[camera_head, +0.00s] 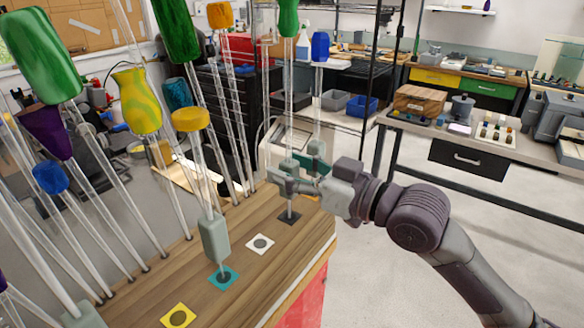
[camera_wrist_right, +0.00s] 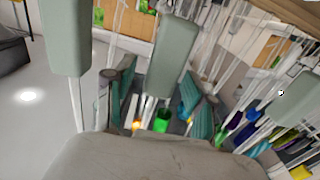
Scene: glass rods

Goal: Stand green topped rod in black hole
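The green topped rod (camera_head: 288,20) is clear and upright with a grey-green block (camera_head: 289,166) low on it. Its lower end meets the black square (camera_head: 289,218) at the far end of the wooden board; its foot looks to be in the hole there. My right gripper (camera_head: 293,174) is around or just beside the block, fingers apart. In the right wrist view, the teal finger pads stand apart with a grey-green block (camera_wrist_right: 172,55) in line with the gap; contact is not clear. My left gripper is out of view.
A blue topped rod (camera_head: 320,46) stands close behind the right gripper. A yellow topped rod (camera_head: 191,119) stands on the teal square (camera_head: 232,283). The white square (camera_head: 260,243) and yellow square (camera_head: 178,316) are bare. Many rods crowd the left side.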

